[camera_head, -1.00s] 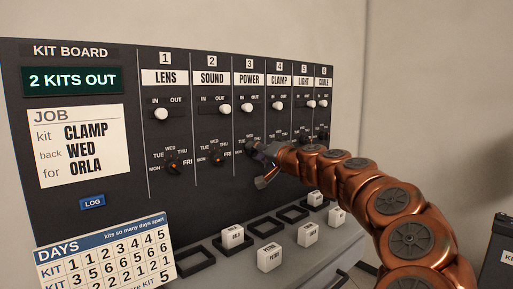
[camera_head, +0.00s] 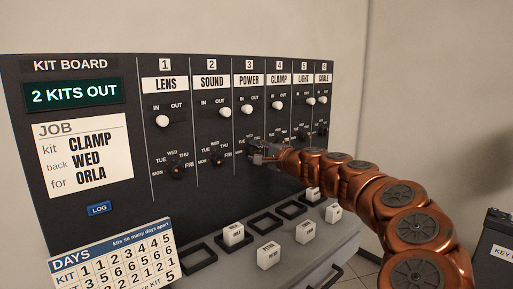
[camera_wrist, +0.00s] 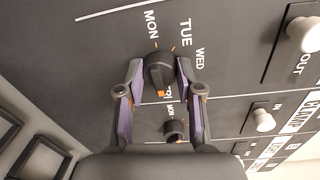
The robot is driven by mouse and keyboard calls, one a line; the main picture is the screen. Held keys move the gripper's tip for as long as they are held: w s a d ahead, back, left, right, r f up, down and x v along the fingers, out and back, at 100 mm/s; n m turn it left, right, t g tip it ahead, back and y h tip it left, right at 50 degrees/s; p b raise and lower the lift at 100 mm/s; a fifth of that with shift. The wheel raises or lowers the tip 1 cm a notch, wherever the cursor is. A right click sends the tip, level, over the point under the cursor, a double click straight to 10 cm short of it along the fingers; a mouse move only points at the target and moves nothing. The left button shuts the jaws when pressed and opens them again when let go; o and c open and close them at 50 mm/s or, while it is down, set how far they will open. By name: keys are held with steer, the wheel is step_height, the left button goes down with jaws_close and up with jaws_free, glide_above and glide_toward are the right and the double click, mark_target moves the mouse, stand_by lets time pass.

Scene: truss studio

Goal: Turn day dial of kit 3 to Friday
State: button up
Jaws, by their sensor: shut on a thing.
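The kit 3 dial is under the POWER label (camera_head: 249,80) in the head view, mostly hidden by my gripper (camera_head: 258,148). In the wrist view the dark round dial (camera_wrist: 159,68) sits between the two fingers of my gripper (camera_wrist: 161,80), which is shut on it. The dial's orange mark (camera_wrist: 160,94) points down in that picture, beside partly covered lettering. The MON (camera_wrist: 152,25), TUE (camera_wrist: 186,31) and WED (camera_wrist: 200,58) labels show around the dial. The THU label cannot be made out there.
A neighbouring dial (camera_wrist: 174,128) lies just beyond the fingers. White IN/OUT knobs line the board, including the POWER one (camera_head: 247,109). Below, a grey ledge holds several white blocks (camera_head: 233,234) and dark frames (camera_head: 199,259). A DAYS card (camera_head: 112,255) stands front left.

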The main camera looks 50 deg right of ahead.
steer(key=shift+m, duration=0.4)
steer(key=o, duration=1.2)
steer(key=shift+c, duration=0.2)
steer(key=s+a, duration=0.1)
steer(key=s, duration=1.1)
steer(key=shift+a+r, duration=0.15)
steer(key=shift+r, duration=0.2)
